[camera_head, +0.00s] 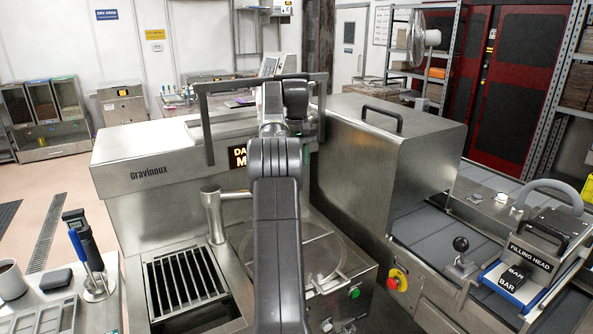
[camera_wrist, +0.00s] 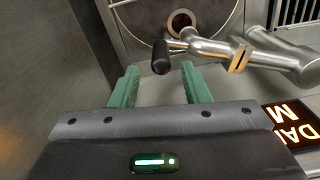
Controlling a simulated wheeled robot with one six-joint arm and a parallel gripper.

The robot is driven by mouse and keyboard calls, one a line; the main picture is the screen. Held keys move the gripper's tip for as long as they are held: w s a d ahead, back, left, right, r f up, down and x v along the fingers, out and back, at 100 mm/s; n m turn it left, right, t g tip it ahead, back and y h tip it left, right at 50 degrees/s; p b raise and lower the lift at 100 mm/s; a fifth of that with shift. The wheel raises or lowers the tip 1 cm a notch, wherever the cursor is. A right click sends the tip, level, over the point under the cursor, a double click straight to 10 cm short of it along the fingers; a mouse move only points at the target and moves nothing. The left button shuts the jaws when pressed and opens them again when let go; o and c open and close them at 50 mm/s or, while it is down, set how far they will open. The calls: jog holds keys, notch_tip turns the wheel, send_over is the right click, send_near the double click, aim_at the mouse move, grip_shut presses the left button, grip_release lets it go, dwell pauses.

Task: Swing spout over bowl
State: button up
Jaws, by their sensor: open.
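The spout is a steel pipe with a brass collar and a black handle knob (camera_wrist: 160,57). In the wrist view, the spout's pipe (camera_wrist: 285,62) enters from the right and reaches over the round bowl (camera_wrist: 135,38). My gripper (camera_wrist: 160,78) is open, with green fingers apart on either side of the knob's line. The knob shows just beyond the fingertips, and contact cannot be told. In the head view, the spout's upright post (camera_head: 214,217) stands left of my arm. The spout's outer end and my gripper are hidden behind my arm. The bowl's round top (camera_head: 325,257) shows partly.
A slatted drain grate (camera_head: 180,283) lies left of the bowl. The Gravinoux machine housing (camera_head: 150,165) rises behind, with a lit panel (camera_head: 238,156). A steel hood with a black handle (camera_head: 382,117) stands close on the right. A metal frame bar (camera_head: 207,125) stands behind my arm.

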jog(key=shift+r, duration=1.05)
notch_tip(320, 180, down, 7)
jog(key=shift+r, duration=0.1)
jog(key=shift+f, duration=0.4)
jog(key=shift+s, duration=0.1)
